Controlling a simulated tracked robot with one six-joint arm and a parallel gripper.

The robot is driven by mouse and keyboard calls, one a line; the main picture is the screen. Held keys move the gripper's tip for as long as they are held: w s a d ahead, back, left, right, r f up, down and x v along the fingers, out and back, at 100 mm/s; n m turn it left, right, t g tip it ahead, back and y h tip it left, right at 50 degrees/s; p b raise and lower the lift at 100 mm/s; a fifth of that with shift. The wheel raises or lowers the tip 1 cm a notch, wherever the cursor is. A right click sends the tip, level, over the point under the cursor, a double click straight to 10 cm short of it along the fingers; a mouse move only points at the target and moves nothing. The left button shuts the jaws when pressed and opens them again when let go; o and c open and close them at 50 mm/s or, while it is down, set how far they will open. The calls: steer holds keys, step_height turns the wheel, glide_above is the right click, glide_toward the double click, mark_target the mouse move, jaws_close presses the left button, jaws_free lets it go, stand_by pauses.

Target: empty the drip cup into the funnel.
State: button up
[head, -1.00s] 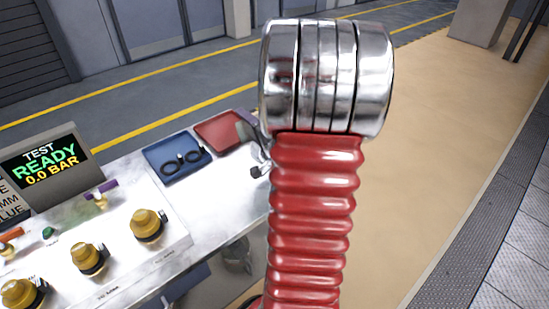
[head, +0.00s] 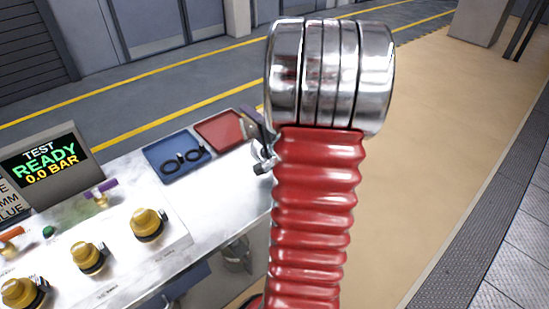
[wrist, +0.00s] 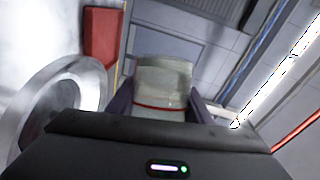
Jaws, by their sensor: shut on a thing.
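In the wrist view a pale translucent cup (wrist: 163,82) with a red line around it sits between the two dark purple-grey fingers of my gripper (wrist: 161,106). My gripper is shut on this cup, which I take as the drip cup. What is inside it cannot be made out. A large grey rounded rim (wrist: 40,108) fills the left of the wrist view, close beside the gripper. It may be the funnel, but I cannot tell. In the head view my red ribbed arm hides the cup and most of the gripper.
The bench carries a blue tray (head: 153,165) with black rings (head: 184,161), a red tray (head: 222,132), several yellow knobs (head: 148,224) and a display (head: 46,163) reading "TEST READY 0.0 BAR". Open floor (head: 430,150) lies to the right.

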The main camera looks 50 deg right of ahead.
steer(key=shift+s+d+f+m+t+p, duration=0.2)
steer(key=shift+f+m+t+p, duration=0.1)
steer(key=shift+m, duration=0.4)
stand_by(0.5)
steer(key=shift+w+a+r+n, duration=0.2)
steer(key=shift+r+n, duration=0.25)
steer(key=shift+n, duration=0.25)
steer(key=shift+w+a+f+n+g, duration=0.5)
steer(key=shift+a+n+g, duration=0.05)
steer(key=shift+n+g, duration=0.15)
steer(key=shift+f, duration=0.1)
